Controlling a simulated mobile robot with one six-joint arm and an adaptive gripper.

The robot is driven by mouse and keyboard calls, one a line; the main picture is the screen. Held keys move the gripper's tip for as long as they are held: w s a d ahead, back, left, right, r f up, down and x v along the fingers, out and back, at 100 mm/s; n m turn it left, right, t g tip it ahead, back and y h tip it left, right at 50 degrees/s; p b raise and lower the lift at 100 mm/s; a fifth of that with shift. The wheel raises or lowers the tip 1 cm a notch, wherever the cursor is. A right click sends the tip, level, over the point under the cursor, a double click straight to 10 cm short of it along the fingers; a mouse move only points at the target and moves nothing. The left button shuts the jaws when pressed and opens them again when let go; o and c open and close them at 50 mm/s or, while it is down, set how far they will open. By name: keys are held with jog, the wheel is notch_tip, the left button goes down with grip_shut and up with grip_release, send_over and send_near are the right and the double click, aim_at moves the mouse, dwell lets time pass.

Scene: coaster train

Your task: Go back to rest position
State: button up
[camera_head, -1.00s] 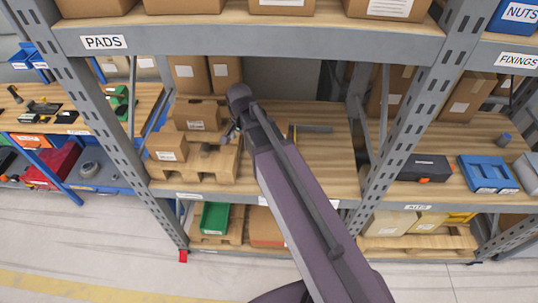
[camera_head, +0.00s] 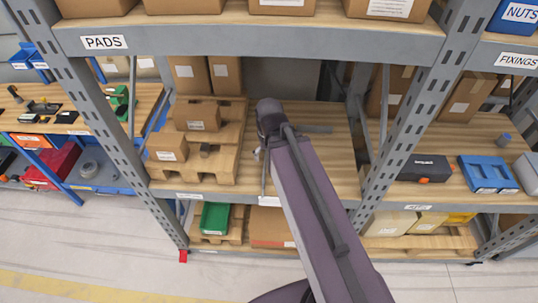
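My arm reaches up from the bottom right across the middle shelf bay. Its wrist end is over the wooden shelf board (camera_head: 335,165). A small part of my gripper (camera_head: 258,154) shows at the left of the wrist, beside the pallet. The rest is hidden behind the arm, and its fingers are too small and covered to read as open or shut. I see nothing clearly held.
A wooden pallet (camera_head: 222,172) on the shelf bears cardboard boxes (camera_head: 197,117) and a small dark block (camera_head: 207,150). Grey uprights (camera_head: 400,125) flank the bay, and the upper shelf beam (camera_head: 250,42) crosses above. A black case (camera_head: 424,168) and blue bin (camera_head: 488,173) stand right.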

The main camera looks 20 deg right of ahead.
notch_tip(320, 180, down, 8)
jog(key=b, duration=0.8)
jog(key=shift+f, duration=0.25)
dwell(0.7)
